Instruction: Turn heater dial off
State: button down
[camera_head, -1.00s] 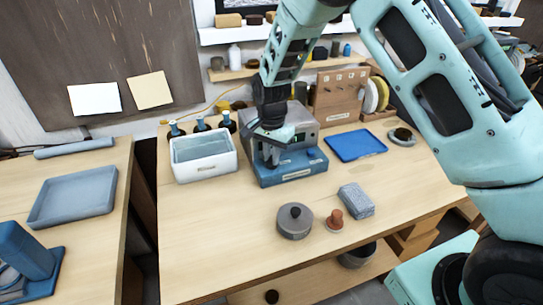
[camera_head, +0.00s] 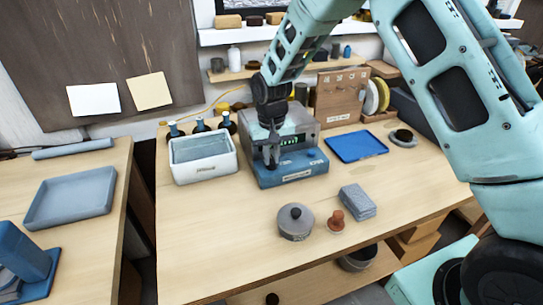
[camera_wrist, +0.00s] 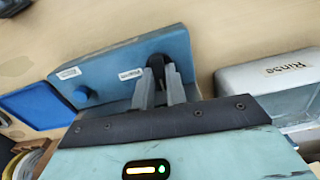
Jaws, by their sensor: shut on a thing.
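The heater (camera_head: 300,176) stands at the back middle of the bench, a grey metal box on a blue base with a lit green display. My gripper (camera_head: 272,160) points down at the front left of the heater and covers part of it. In the wrist view my gripper (camera_wrist: 160,72) is shut on a dark dial (camera_wrist: 157,63) on the blue base. The dial's pointer and setting cannot be made out. A round blue knob (camera_wrist: 82,97) sits at the other end of the base in the wrist view.
A white rinse tub (camera_head: 205,170) stands close left of the heater, with several small bottles behind. A blue tray (camera_head: 356,146) lies right. A grey lidded pot (camera_head: 295,221), a reddish knob-shaped piece (camera_head: 336,220) and a grey block (camera_head: 357,201) stand in front. The front-left bench is clear.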

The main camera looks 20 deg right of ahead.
aim_at(272, 159)
jog(key=shift+n, duration=0.5)
jog(key=c, duration=1.4)
grip_release()
jog(key=shift+c, duration=0.2)
notch_tip(272, 159, up, 18)
jog(key=b, duration=0.2)
jog(key=shift+f+b, duration=0.25)
jog(key=shift+b, duration=0.15)
jog(key=s+a+f+n, duration=0.1)
jog(key=s+a, duration=0.2)
jog(key=s, duration=0.3)
jog(key=s+a+n+y, duration=0.1)
jog(key=s+a+n, duration=0.15)
jog(key=s, duration=0.35)
jog(key=s+a+f+n, duration=0.1)
jog(key=s+a, duration=0.2)
jog(key=s, duration=0.3)
jog(key=s+f+n, duration=0.1)
jog(key=s+f, duration=0.1)
jog(key=s, duration=0.6)
jog(key=s+d+f+n, duration=0.1)
jog(key=s+f+n, duration=0.1)
jog(key=s, duration=0.5)
jog(key=shift+s+d, duration=0.3)
jog(key=shift+s, duration=0.1)
